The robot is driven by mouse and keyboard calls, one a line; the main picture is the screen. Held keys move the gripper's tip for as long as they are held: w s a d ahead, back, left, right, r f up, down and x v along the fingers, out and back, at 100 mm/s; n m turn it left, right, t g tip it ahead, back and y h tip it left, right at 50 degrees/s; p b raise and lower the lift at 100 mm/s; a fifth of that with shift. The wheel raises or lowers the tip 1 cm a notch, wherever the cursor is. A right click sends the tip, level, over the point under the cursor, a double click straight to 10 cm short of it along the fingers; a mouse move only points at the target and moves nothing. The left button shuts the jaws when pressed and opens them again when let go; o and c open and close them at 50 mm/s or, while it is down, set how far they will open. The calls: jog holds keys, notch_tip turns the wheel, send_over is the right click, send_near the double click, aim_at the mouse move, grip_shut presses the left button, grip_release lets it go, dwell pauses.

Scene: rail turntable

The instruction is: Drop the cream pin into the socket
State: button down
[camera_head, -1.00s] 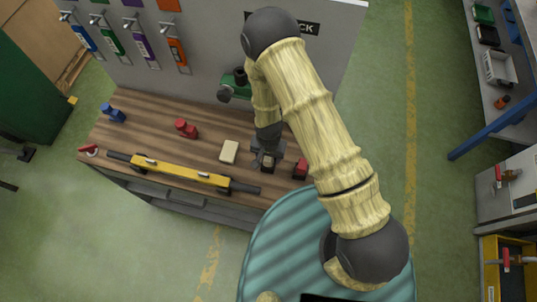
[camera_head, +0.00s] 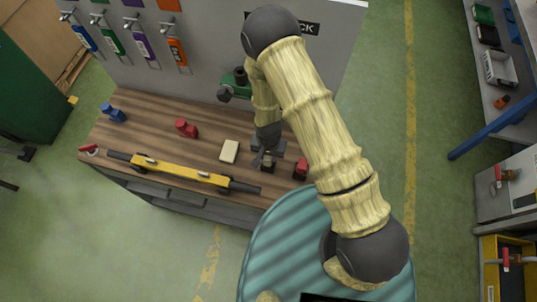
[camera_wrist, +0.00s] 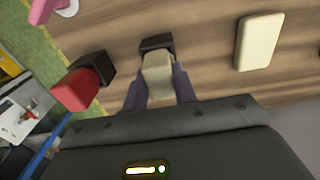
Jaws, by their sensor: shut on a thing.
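My gripper (camera_wrist: 160,92) is shut on the cream pin (camera_wrist: 157,72), with one dark finger on each side of it in the wrist view. A dark block with the look of a socket (camera_wrist: 155,43) is right at the pin's far end. The pin overlaps it in the picture, and I cannot tell whether the pin is inside it or above it. In the head view my gripper (camera_head: 266,160) is low over the right part of the wooden bench (camera_head: 205,140), and the pin there is small and unclear.
A cream block (camera_head: 229,151) lies left of my gripper. A red piece (camera_head: 300,168) in a dark holder (camera_wrist: 98,67) is close by on the other side. A yellow bar (camera_head: 180,172) runs along the front edge. A red piece (camera_head: 187,128) and a blue piece (camera_head: 113,112) stand further left.

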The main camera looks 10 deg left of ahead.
jog(key=shift+r+p, duration=0.3)
jog(key=shift+r, duration=0.25)
dwell(0.4)
jog(key=shift+r+p, duration=1.85)
jog(key=shift+r, duration=1.15)
notch_tip(320, 180, up, 5)
jog(key=p, duration=0.3)
jog(key=shift+w, duration=0.1)
